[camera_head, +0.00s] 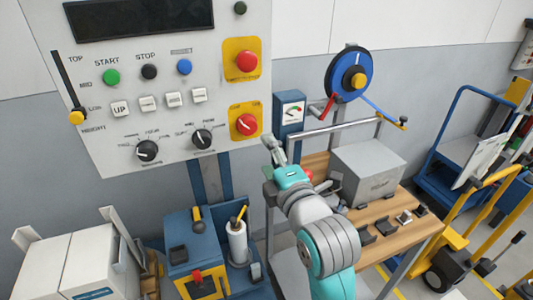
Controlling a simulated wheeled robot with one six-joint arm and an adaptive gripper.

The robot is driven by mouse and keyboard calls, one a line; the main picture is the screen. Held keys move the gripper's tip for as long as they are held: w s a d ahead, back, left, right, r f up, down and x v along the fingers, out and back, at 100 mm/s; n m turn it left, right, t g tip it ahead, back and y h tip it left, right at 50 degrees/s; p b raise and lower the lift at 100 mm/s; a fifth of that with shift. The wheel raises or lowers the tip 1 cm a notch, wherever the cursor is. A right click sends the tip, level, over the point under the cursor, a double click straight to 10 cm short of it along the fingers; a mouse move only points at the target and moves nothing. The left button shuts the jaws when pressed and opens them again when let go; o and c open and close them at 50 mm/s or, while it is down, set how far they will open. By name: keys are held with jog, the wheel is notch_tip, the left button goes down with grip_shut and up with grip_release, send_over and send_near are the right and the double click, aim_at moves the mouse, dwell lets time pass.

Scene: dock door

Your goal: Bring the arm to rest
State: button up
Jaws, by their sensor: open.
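My arm reaches up from the bottom of the head view, right of the middle. My gripper (273,148) is at its end, in front of the lower right edge of the grey control panel (75,60). The gripper is small in the picture and nothing shows held in it. It lies just below and right of the lower red knob on a yellow plate (246,125). I cannot tell the exact gap between the gripper and the panel.
A wooden workbench (405,238) with a grey box (368,170) stands behind and right of my arm. A blue reel (350,73) is above it. A blue cabinet (190,255) and white boxes (75,260) stand lower left. Carts and a yellow pallet jack (455,240) stand right.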

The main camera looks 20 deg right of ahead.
jog(key=s+f+m+g, duration=0.1)
jog(key=s+f+m, duration=0.4)
jog(key=s+f, duration=0.45)
jog(key=s+f+m+g, duration=0.1)
jog(key=s+f+m, duration=0.45)
jog(key=f, duration=0.75)
jog(key=s+f+m, duration=0.2)
jog(key=s+m, duration=0.2)
jog(key=s, duration=0.9)
jog(key=s+f+m+g, duration=0.1)
jog(key=s+f+m, duration=0.2)
jog(key=s, duration=1.1)
jog(key=shift+f+m, duration=0.15)
jog(key=shift+m, duration=0.2)
jog(key=shift+a, duration=0.1)
